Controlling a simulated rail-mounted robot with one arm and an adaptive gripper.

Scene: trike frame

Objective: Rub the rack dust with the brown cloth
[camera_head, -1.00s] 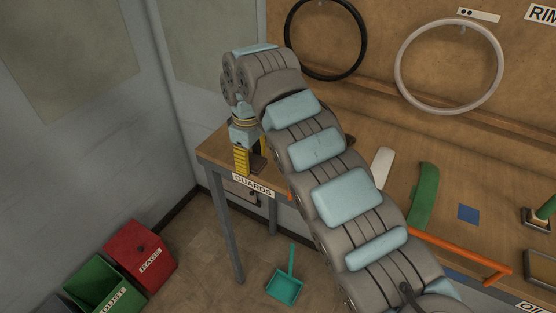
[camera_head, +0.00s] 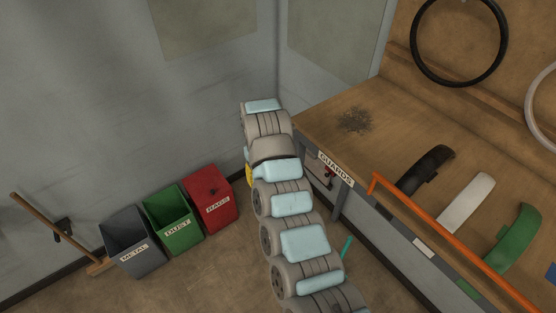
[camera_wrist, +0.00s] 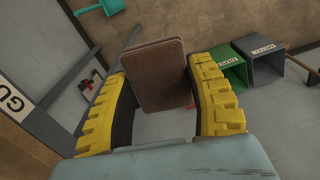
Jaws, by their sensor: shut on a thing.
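The brown cloth (camera_wrist: 158,75) is a folded pad in the wrist view, held between the yellow fingers of my gripper (camera_wrist: 160,82). In the head view a bit of my yellow gripper (camera_head: 249,175) shows to the left of my arm, off the bench's left end and near the red bin; the cloth is hidden there. A dark speckled dust patch (camera_head: 354,119) lies on the left end of the wooden bench (camera_head: 330,132), behind the GUARDS label. My gripper is well away from the patch.
Red RAGS (camera_head: 209,195), green DUST (camera_head: 173,220) and grey METAL (camera_head: 133,241) bins stand along the wall. An orange rail (camera_head: 450,240) edges the bench, by black (camera_head: 425,170), white (camera_head: 466,203) and green (camera_head: 515,240) guards. A broom (camera_head: 50,222) leans at left.

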